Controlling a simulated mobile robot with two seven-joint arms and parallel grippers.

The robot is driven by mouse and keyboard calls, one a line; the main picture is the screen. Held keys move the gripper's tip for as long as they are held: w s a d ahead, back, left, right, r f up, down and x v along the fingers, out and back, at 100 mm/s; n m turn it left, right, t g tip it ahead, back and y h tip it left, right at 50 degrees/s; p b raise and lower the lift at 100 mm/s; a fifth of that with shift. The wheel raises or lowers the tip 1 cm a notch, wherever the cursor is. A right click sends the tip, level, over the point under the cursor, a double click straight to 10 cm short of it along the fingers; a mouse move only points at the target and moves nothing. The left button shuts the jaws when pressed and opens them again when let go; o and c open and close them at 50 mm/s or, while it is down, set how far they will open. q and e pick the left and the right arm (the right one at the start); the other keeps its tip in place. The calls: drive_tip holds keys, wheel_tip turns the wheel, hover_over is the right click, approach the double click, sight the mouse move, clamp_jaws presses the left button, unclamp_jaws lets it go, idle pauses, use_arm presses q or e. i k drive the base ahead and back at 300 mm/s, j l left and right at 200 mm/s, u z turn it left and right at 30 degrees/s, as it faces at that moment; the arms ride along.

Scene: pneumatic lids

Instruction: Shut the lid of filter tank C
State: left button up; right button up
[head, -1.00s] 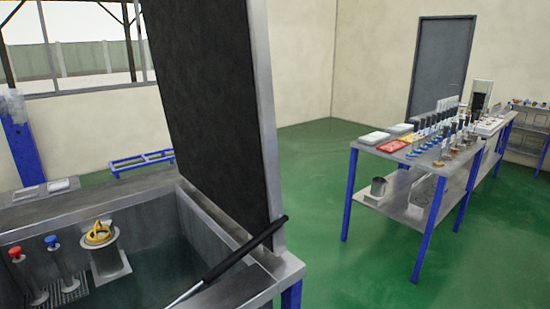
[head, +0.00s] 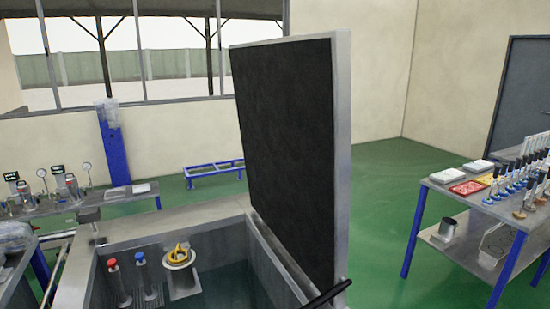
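The tank's lid (head: 285,130) stands open and upright in the head view, a thick panel with a black inner face and a grey metal frame. It rises from the right rim of the open metal tank (head: 130,238). A dark gas strut (head: 328,293) shows at the lid's near lower corner, cut by the bottom edge. Inside the tank are a red-topped post (head: 113,266), a blue-topped post (head: 140,261) and a yellow-handled fitting (head: 179,255). No letter marking the tank is readable. Neither of my grippers is in view.
A bench with gauges (head: 60,200) stands at the left. A low blue frame (head: 214,172) lies on the floor behind the tank. A blue-legged table (head: 445,190) with trays and bottles stands at the right. Green floor (head: 385,210) is clear between lid and table.

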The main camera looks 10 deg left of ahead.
sight(293, 94)
drive_tip(key=i+l+u, duration=0.1)
drive_tip(key=u, duration=0.3)
drive_tip(key=l+u, duration=0.35)
drive_tip(key=i+l+u, duration=0.1)
drive_tip(key=u, duration=0.3)
drive_tip(key=l+u, duration=0.5)
drive_tip(key=l, duration=1.05)
drive_tip(key=k+l, duration=0.15)
drive_tip(key=l, duration=0.35)
drive_tip(key=l+u, duration=0.1)
drive_tip(key=l, duration=0.35)
drive_tip(key=i+j+u, duration=0.2)
